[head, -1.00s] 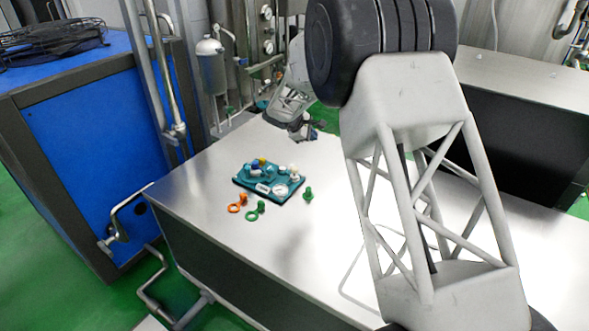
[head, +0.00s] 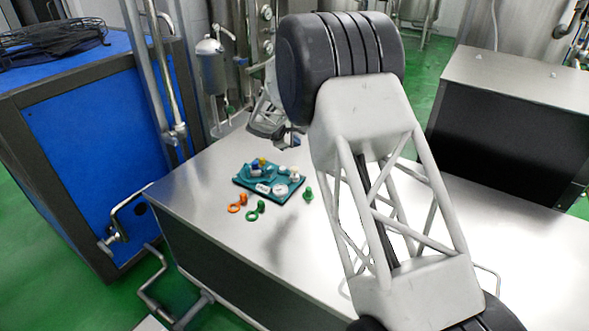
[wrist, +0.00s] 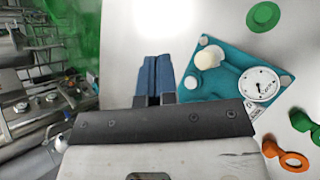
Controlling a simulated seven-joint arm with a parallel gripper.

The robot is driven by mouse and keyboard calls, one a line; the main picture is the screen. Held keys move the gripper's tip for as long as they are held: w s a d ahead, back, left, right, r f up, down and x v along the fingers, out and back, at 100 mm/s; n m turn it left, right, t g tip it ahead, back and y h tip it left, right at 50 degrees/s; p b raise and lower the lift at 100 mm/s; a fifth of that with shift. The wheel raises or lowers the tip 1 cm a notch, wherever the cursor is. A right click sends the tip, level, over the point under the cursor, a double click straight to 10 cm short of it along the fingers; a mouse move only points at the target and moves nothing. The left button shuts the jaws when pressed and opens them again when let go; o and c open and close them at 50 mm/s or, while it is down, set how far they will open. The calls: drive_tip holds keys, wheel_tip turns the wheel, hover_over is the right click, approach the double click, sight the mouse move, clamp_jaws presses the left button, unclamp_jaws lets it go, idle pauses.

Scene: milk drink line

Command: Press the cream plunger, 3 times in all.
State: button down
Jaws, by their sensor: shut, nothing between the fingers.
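The cream plunger (wrist: 208,58) is a pale round cap standing on the teal board (wrist: 187,72), beside a white dial gauge (wrist: 258,87). The board's rim also shows in the head view (head: 243,184), lying on the metal table. My gripper (wrist: 154,62) has its blue fingers together and empty, left of the plunger in the wrist view and apart from it. In the head view, my gripper (head: 292,142) is above the table behind the board, small and partly hidden by my arm. The gripper body hides the near part of the board in the wrist view.
Blue and yellow parts (head: 257,168) sit on the board. The table front is clear. Pipes stand behind.

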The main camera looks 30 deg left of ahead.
sight(295, 169)
drive_tip(key=shift+f, duration=4.3)
drive_tip(key=shift+f, duration=1.5)
idle(0.8)
drive_tip(key=shift+r, duration=1.5)
